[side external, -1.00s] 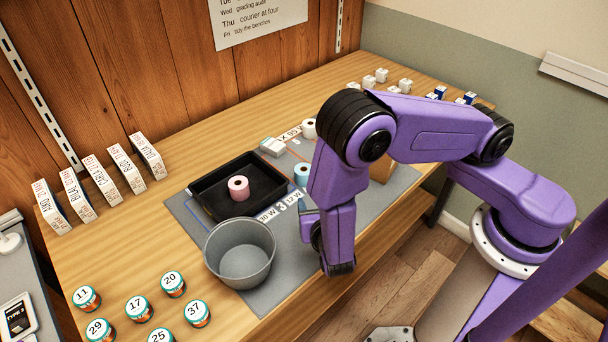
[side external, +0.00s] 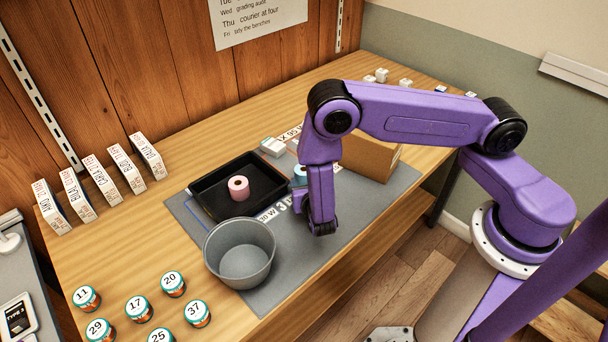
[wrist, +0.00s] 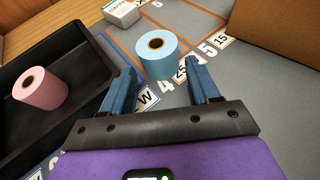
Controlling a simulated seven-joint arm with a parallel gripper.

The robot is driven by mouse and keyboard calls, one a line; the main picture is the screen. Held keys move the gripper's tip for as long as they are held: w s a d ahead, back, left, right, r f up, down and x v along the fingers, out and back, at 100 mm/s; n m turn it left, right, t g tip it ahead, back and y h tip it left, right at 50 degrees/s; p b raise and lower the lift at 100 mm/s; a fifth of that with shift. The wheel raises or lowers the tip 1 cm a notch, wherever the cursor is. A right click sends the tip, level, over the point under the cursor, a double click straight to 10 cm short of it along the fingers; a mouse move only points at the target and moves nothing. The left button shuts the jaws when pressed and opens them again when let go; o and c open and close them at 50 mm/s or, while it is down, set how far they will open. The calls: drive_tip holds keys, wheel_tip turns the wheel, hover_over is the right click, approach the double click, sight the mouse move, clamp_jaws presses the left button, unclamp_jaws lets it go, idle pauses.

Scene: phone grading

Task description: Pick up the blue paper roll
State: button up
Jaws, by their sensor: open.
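The blue paper roll (wrist: 157,62) stands upright on the grey mat (wrist: 265,105), with its core hole facing up. It is just beyond my open fingertips in the wrist view. In the side view only a part of the blue roll (side external: 299,176) shows, the rest hidden behind my arm. My gripper (wrist: 164,78) is open and empty, with one blue finger to each side of the near edge of the roll in the picture. In the side view my gripper itself is mostly hidden by my wrist.
A black tray (side external: 208,207) holding a pink roll (side external: 238,188) is left of the blue roll. A grey bucket (side external: 241,254) stands nearer the camera. A cardboard box (side external: 366,157) is to the right. A small white box (wrist: 121,12) lies behind.

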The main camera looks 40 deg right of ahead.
sight(305, 179)
drive_tip(key=shift+x, duration=2.35)
drive_tip(key=c, duration=0.7)
drive_tip(key=shift+o, duration=0.2)
drive_tip(key=shift+a, duration=0.1)
